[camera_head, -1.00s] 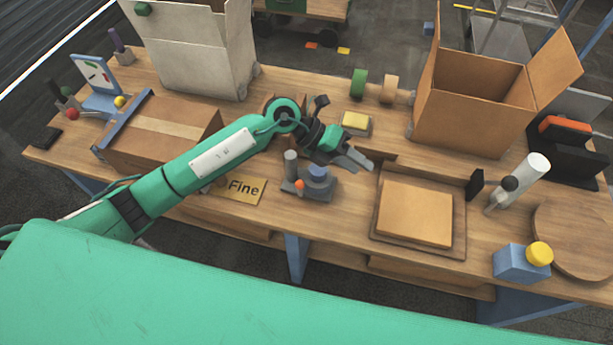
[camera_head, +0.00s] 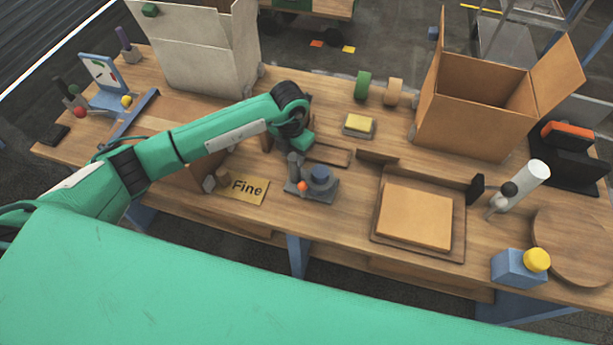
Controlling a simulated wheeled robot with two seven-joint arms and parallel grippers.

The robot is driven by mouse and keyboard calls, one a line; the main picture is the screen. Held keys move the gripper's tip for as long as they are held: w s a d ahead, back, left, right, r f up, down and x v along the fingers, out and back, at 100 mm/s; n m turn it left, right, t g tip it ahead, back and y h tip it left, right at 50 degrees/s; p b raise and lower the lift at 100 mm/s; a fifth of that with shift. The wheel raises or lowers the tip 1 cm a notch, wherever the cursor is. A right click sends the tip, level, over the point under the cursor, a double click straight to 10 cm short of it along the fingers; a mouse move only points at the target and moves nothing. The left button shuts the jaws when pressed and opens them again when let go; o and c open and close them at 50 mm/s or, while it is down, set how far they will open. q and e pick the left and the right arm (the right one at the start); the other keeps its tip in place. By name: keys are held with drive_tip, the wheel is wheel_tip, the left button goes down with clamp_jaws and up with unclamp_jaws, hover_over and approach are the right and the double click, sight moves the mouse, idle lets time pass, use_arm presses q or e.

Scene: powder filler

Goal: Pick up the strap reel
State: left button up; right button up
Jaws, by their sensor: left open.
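Two small rolls stand upright at the back of the table: a green one (camera_head: 362,86) and a tan one (camera_head: 393,93). Neither carries a label that I can read, so I cannot tell for certain which is the strap reel. My left gripper (camera_head: 301,142) hangs below the dark wrist, left of and nearer than both rolls, apart from them. It is open and holds nothing that I can see; its fingers are mostly hidden. My right gripper is not in view.
A yellow block on a grey holder (camera_head: 358,127) sits before the rolls. An open carton (camera_head: 475,110) stands right; a pale box (camera_head: 200,60) stands left.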

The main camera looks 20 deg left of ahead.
sight(295, 167)
use_arm(q)
drive_tip(key=shift+f, duration=0.55)
drive_tip(key=shift+d+f+p, duration=0.1)
drive_tip(key=shift+f+p, duration=0.15)
drive_tip(key=shift+p, duration=0.15)
drive_tip(key=f+p, duration=0.1)
drive_tip(key=f, duration=0.1)
drive_tip(key=f+p, duration=0.1)
drive_tip(key=f, duration=0.1)
drive_tip(key=shift+w+d, duration=0.15)
drive_tip(key=shift+d, duration=0.05)
drive_tip(key=shift+f, duration=0.4)
drive_tip(key=shift+c, duration=0.2)
clamp_jaws()
drive_tip(key=shift+r, duration=0.1)
